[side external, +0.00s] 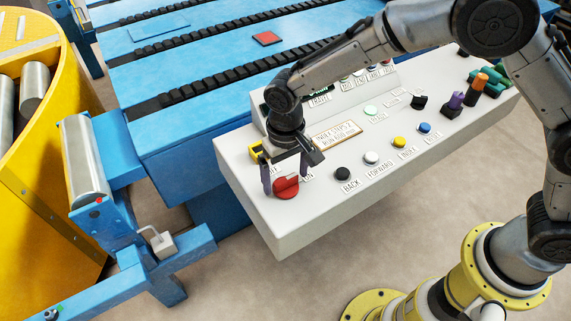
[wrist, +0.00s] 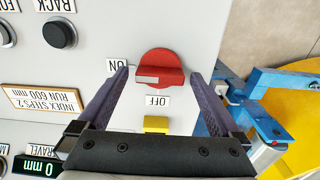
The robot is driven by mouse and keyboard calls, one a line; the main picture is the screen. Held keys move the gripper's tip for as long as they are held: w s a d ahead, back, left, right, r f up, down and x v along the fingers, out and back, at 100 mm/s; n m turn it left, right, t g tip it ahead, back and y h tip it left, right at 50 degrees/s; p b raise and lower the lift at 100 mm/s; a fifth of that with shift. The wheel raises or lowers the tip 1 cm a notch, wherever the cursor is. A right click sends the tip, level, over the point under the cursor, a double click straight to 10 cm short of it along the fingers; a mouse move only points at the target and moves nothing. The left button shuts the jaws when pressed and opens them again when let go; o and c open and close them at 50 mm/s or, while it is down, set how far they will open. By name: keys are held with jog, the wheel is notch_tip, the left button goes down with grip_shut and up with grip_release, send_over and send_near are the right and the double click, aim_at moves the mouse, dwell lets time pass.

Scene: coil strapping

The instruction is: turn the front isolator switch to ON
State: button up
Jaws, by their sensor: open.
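The front isolator switch (side external: 286,188) is a red round knob with a raised bar handle, at the near left corner of the pale control box. In the wrist view the switch (wrist: 160,66) has its handle lying across the picture, with a white mark on the left half, the side of the ON label (wrist: 117,66). The OFF label (wrist: 157,101) is below the knob. My gripper (side external: 285,180) is open over the switch. In the wrist view my gripper (wrist: 159,72) has one finger on each side of the knob, with visible gaps; fingertip height is unclear.
Black, white, yellow and blue buttons (side external: 398,142) stand right of the switch. A yellow part (wrist: 155,124) sits behind it, near the OFF label. A framed sign (side external: 336,135) lies on the box. Purple and orange knobs (side external: 480,80) are farther right. A blue conveyor (side external: 200,100) is behind.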

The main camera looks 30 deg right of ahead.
aim_at(286, 178)
notch_tip(286, 178, up, 14)
dwell(0.5)
jog(key=shift+f, duration=0.1)
jog(key=s+d+r+m+t, duration=0.1)
jog(key=s+d+r+t, duration=0.15)
jog(key=d+r, duration=0.5)
jog(key=s+d+r+m+t, duration=0.1)
jog(key=s+d+r+m, duration=0.15)
jog(key=d+r, duration=0.45)
jog(key=s+d+f+t, duration=0.1)
jog(key=s+d+t, duration=0.1)
jog(key=s+d, duration=0.9)
jog(key=s+f+n, duration=0.3)
jog(key=s+f, duration=0.4)
jog(key=shift+a+n, duration=0.25)
jog(key=shift+n, duration=0.1)
